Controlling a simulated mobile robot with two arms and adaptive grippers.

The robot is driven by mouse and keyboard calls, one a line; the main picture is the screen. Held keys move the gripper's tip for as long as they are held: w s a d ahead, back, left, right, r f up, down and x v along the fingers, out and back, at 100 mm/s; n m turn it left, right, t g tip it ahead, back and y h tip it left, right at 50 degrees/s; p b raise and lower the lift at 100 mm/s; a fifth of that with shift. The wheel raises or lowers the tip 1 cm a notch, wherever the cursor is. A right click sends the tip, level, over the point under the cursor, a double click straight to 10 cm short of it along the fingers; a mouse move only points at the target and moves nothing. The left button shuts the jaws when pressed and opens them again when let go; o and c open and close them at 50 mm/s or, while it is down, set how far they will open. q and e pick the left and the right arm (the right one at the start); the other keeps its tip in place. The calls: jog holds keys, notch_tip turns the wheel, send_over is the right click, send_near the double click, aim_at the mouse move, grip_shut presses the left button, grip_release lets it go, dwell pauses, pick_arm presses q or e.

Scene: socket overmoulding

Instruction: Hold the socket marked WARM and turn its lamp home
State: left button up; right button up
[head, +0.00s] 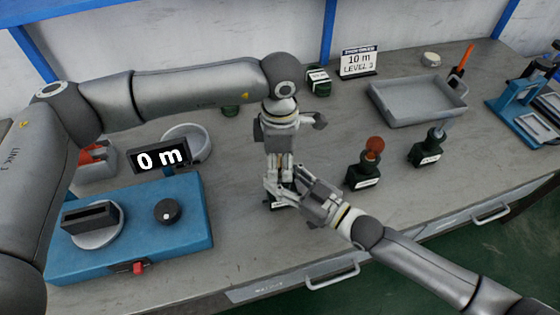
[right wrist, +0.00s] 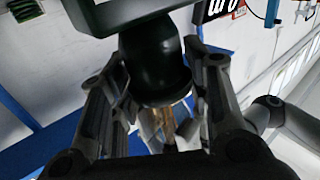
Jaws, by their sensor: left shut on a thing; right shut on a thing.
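A dark socket (head: 284,203) with a pale label stands on the bench, mostly hidden by both grippers; its marking cannot be read. My right gripper (head: 286,190) comes from the lower right and is shut on it. In the right wrist view the dark green socket body (right wrist: 156,55) sits between my right fingers (right wrist: 160,110). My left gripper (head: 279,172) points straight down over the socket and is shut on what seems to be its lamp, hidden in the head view. A gold-coloured part (right wrist: 168,127) shows at the socket's mouth in the right wrist view.
A socket with a red lamp (head: 373,151) and one with a clear lamp (head: 428,148) stand to the right. Another labelled socket (head: 318,81) stands behind. A grey tray (head: 412,118), a blue box with a dial (head: 140,240) and a "0 m" display (head: 160,157) are around.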

aim_at(281, 157)
pick_arm(q)
jog(key=m, duration=0.7)
jog(key=shift+w+d+r, duration=0.1)
jog(key=shift+w+r, duration=0.15)
pick_arm(e)
jog(key=shift+s+f, duration=0.15)
jog(key=shift+f, duration=0.4)
pick_arm(q)
jog(key=o, duration=0.7)
jog(key=shift+o, duration=1.3)
pick_arm(e)
jog(key=shift+r, duration=0.1)
jog(key=shift+c, duration=0.9)
pick_arm(q)
jog(key=shift+o, duration=0.4)
jog(key=shift+s+f, duration=0.1)
pick_arm(e)
jog(key=shift+r, duration=0.1)
pick_arm(q)
notch_tip(281, 157, up, 12)
pick_arm(e)
jog(key=shift+r, duration=0.25)
